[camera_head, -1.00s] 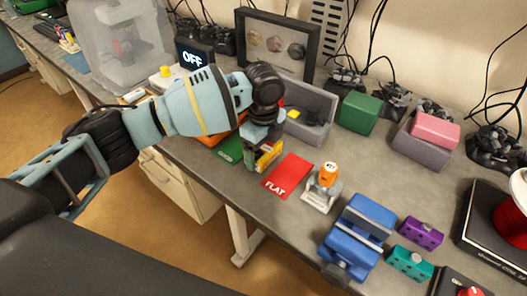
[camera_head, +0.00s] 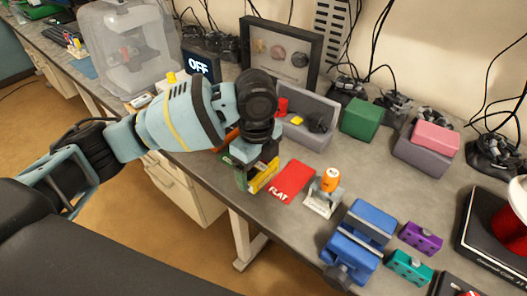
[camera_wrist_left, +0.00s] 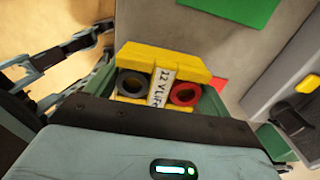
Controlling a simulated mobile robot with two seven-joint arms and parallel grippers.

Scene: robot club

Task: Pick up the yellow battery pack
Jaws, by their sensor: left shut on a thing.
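The yellow battery pack (camera_head: 265,176) is between the green fingers of my left gripper (camera_head: 257,176), near the front edge of the bench. In the left wrist view, the battery pack (camera_wrist_left: 160,60) shows a black and a red round terminal and a white label with partly readable print. My left gripper is shut on it, one finger at each side. The fingers hide parts of its sides. I cannot tell how far its underside is from the bench. My right gripper is not in view.
A red card marked FLAT (camera_head: 291,182) lies just right of the pack. An orange-topped device (camera_head: 329,182) and a blue vise (camera_head: 358,240) stand further right. A grey bin (camera_head: 325,100) is behind. Bare bench lies between the green box (camera_head: 361,118) and the vise.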

